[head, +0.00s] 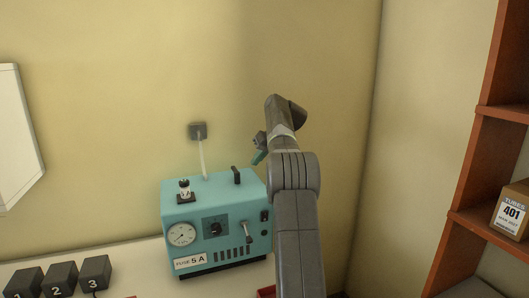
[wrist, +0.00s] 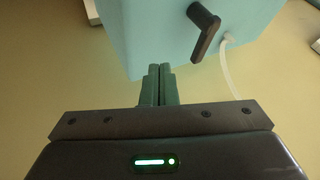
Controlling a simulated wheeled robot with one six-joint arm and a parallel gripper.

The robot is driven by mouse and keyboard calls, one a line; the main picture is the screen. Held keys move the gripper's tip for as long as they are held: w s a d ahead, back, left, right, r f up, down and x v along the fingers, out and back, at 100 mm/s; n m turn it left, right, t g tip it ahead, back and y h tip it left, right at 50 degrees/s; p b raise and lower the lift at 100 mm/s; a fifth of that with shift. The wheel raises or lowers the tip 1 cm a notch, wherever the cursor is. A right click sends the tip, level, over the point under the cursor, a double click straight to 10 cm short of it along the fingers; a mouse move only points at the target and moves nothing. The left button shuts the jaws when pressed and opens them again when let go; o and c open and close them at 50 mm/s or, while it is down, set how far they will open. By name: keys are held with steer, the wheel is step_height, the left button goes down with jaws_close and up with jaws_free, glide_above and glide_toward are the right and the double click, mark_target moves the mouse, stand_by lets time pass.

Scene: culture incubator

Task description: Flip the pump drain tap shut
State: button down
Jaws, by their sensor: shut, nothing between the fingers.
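The teal pump (head: 205,208) stands on the pale bench in the head view, with a round gauge and a dial on its front. A grey lever (head: 247,233) hangs on the front's right side, and an upright black part (head: 236,175) stands at the top rear. In the wrist view, a black cranked handle (wrist: 205,30) sticks out from a teal face (wrist: 150,35), slanting down. I cannot tell which head-view part it is. My gripper (wrist: 160,68) is shut and empty, its tips near the teal face's edge, apart from the handle. In the head view my gripper (head: 259,156) is above the pump's right rear.
A pale tube (wrist: 230,65) leaves the teal face beside the handle. A cord (head: 203,158) runs from a wall socket (head: 198,131) to the pump. Black numbered blocks (head: 60,278) sit at lower left. A brown shelf (head: 480,150) with a carton stands at right.

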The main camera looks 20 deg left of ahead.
mark_target(235, 174)
steer(key=shift+x, duration=1.05)
steer(key=s+a, duration=0.2)
steer(key=shift+s+a+r, duration=0.1)
steer(key=shift+a+r, duration=0.1)
steer(key=shift+a, duration=0.05)
steer(key=shift+s+a+f, duration=0.1)
steer(key=shift+a+f, duration=0.05)
steer(key=shift+a, duration=0.1)
steer(key=shift+d+p, duration=0.15)
steer(key=shift+p, duration=0.2)
